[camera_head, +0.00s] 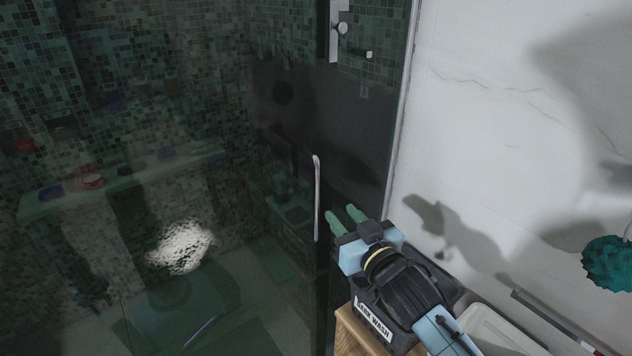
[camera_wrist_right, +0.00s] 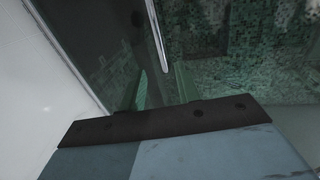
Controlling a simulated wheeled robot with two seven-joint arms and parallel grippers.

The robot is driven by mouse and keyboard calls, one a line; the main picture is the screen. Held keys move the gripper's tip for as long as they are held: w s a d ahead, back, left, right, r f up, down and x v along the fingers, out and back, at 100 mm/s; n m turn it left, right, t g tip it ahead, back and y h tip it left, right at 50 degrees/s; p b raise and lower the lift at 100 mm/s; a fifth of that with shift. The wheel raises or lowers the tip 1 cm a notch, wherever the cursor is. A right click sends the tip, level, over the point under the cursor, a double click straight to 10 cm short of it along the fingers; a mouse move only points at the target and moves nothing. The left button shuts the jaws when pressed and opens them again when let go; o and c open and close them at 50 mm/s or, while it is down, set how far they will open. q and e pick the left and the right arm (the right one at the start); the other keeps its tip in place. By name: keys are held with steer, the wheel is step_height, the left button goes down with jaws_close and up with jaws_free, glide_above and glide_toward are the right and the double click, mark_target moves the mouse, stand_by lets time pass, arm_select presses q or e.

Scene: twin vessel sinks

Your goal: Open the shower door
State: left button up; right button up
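The shower door (camera_head: 230,130) is a dark glass pane filling the left and middle of the head view, and it looks closed. Its handle (camera_head: 317,198) is a slim upright metal bar near the door's right edge. My right gripper (camera_head: 343,213) is just right of the handle's lower part, its two green fingers apart with nothing held. In the right wrist view the handle (camera_wrist_right: 157,36) reaches down towards the gap between the fingers of the gripper (camera_wrist_right: 161,76). I cannot tell how far in front of the fingers it is. My left gripper is out of view.
A white marble wall (camera_head: 500,110) stands to the right. A dark box with a white label (camera_head: 373,320) sits on a wooden surface (camera_head: 352,335) under my right arm. A white basin (camera_head: 500,330) and a teal fluffy thing (camera_head: 608,263) are at the right.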

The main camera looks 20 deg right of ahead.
mark_target(318, 185)
steer(key=w, duration=0.4)
steer(key=w+a, duration=0.1)
steer(key=w, duration=0.3)
steer(key=w+a+p, duration=0.1)
steer(key=w, duration=0.4)
jaws_close()
